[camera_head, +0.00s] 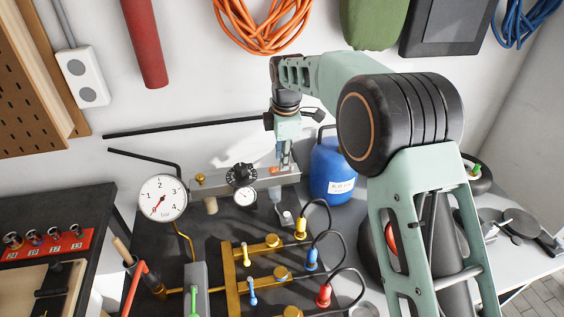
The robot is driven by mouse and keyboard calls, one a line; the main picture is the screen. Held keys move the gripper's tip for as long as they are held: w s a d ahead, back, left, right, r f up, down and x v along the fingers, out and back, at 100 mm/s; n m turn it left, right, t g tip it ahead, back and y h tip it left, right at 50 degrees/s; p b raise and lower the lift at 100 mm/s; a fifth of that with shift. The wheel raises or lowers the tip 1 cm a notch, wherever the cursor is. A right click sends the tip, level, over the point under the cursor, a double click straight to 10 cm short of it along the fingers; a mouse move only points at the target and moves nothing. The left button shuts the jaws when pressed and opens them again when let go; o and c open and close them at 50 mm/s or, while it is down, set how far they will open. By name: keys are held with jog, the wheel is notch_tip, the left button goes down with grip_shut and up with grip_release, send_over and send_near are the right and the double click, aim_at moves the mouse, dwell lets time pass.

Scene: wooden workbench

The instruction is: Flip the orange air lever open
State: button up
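A small orange part (274,170), which looks like the air lever, shows at the right end of a grey metal bar (222,184) on the bench. Most of it is hidden by my gripper, so I cannot tell its position. My gripper (285,168) points down right at that end of the bar, its fingertips beside or over the orange part. The fingers are small and overlap the bar, so I cannot see whether they are open, shut or touching the lever.
A round pressure gauge (162,198) and a black knob (241,175) are left of my gripper. A blue bottle (332,170) stands close on the right. In front is a brass manifold (230,262) with yellow, blue and red plugs and black hoses.

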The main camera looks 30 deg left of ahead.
notch_tip(320, 180, up, 9)
jog(key=s+d, duration=0.1)
jog(key=shift+s+r, duration=0.15)
jog(key=shift+s, duration=0.1)
jog(key=shift+d, duration=0.1)
